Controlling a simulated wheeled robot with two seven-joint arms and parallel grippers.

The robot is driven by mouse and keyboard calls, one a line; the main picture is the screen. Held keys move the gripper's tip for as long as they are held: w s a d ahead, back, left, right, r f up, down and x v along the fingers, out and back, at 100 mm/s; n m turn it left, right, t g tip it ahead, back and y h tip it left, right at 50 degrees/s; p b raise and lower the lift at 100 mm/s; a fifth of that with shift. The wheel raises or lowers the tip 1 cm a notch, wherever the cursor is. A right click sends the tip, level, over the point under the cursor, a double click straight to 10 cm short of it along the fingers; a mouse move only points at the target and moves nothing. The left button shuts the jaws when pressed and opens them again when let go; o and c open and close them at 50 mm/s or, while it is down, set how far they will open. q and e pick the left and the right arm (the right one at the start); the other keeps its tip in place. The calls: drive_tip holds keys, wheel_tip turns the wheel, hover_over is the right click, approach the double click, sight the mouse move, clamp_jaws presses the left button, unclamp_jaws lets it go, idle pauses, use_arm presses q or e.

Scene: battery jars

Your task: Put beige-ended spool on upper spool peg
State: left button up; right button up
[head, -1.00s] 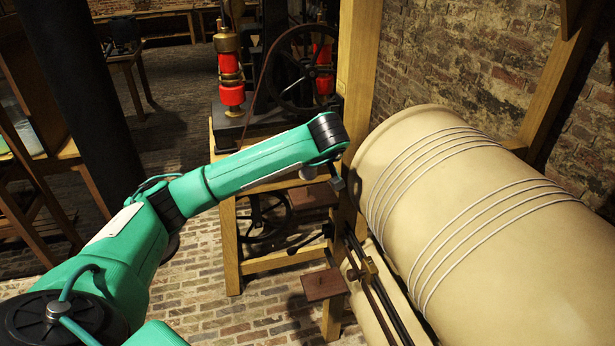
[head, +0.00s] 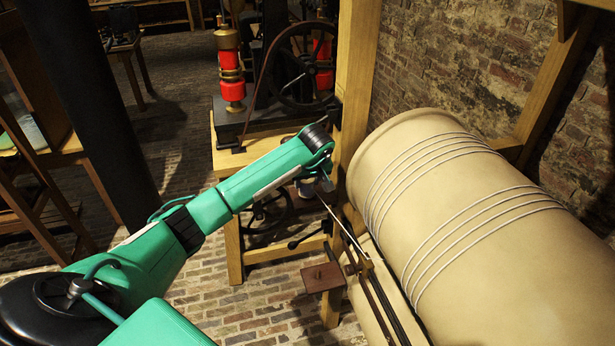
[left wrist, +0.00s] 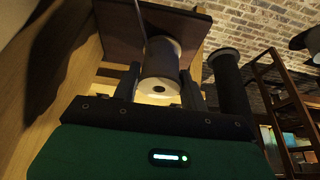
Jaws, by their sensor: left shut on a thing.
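In the head view my left gripper (head: 325,176) is beside the wooden post, left of the big beige drum. A brown square plate (head: 323,278) sits low there. I cannot make out the upper spool peg. My right gripper is not in view.
The beige drum (head: 470,220) with pale cords fills the right side. A wooden post (head: 358,90) rises close to my gripper. A wooden stand (head: 233,240) with a wheel is behind my arm. Dark rails (head: 376,295) run beside the drum. Brick floor is open at lower middle.

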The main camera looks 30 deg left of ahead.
use_arm(q)
drive_tip(key=shift+f, duration=0.15)
drive_tip(key=o, duration=1)
drive_tip(key=shift+o, duration=0.2)
drive_tip(key=shift+r, duration=0.2)
drive_tip(key=shift+d+r+b, duration=0.1)
drive_tip(key=shift+r+b, duration=0.15)
drive_tip(key=shift+b, duration=0.05)
drive_tip(key=b+v, duration=0.3)
drive_tip(key=v, duration=0.8)
drive_tip(key=shift+s+r+b, duration=0.15)
drive_tip(key=shift+s+b, duration=0.05)
drive_tip(key=shift+b, duration=0.1)
